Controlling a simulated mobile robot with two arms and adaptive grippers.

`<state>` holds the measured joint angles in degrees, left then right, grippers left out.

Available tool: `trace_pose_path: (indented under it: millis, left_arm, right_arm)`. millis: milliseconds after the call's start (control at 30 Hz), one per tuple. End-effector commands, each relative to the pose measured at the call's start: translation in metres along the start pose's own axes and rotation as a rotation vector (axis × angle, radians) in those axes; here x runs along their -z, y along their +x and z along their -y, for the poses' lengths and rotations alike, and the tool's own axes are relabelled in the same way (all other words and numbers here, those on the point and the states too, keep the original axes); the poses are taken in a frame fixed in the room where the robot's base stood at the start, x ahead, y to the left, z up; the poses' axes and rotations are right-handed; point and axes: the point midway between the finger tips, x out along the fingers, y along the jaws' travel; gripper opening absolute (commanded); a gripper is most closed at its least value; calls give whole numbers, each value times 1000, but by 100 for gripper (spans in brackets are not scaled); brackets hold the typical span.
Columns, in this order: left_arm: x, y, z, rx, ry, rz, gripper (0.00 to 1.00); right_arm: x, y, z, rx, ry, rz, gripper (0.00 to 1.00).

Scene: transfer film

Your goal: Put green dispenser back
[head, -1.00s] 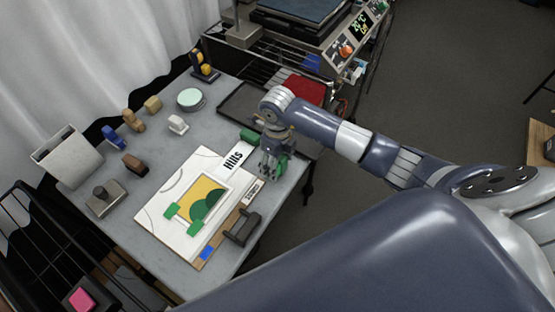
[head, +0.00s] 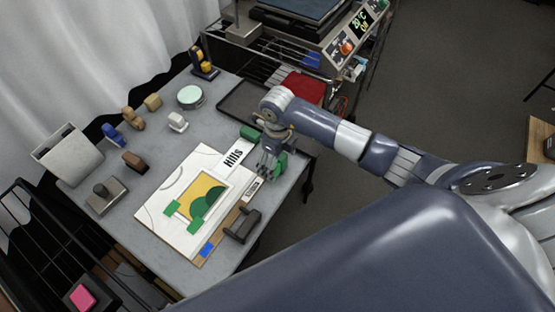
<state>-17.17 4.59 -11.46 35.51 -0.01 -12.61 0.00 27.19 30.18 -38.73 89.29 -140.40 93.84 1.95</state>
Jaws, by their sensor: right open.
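My right gripper (head: 268,167) is open at the right edge of the grey table, fingers pointing down. A green object (head: 281,164), apparently the green dispenser, shows right beside its fingers and is partly hidden by them; I cannot tell whether they touch. Another green block (head: 249,133) lies just left of the wrist, beside the white "Hills" strip (head: 235,155). Green pieces (head: 195,226) also lie on the white sheet with the yellow and green picture (head: 205,194). My left gripper is not in view.
Blue (head: 112,134), tan (head: 153,102), white (head: 177,122) and brown (head: 134,162) small items stand on the table's left half. A dark handled tool (head: 242,226) lies at the front edge.

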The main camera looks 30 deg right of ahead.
Motion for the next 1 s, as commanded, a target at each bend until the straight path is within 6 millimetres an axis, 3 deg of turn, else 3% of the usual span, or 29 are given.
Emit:
trace_pose_path:
  millis: [167, 600, 800, 1000]
  left_arm:
    - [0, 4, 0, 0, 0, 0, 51]
    - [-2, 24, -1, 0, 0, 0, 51]
    - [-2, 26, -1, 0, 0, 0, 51]
    - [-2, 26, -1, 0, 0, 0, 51]
  right_arm:
    - [-1, -21, 1, 3, -2, 4, 83]
    - [-1, -108, 1, 3, -1, 3, 83]
    - [0, -122, 0, 1, -1, 1, 83]
    - [0, -122, 0, 0, 0, 0, 83]
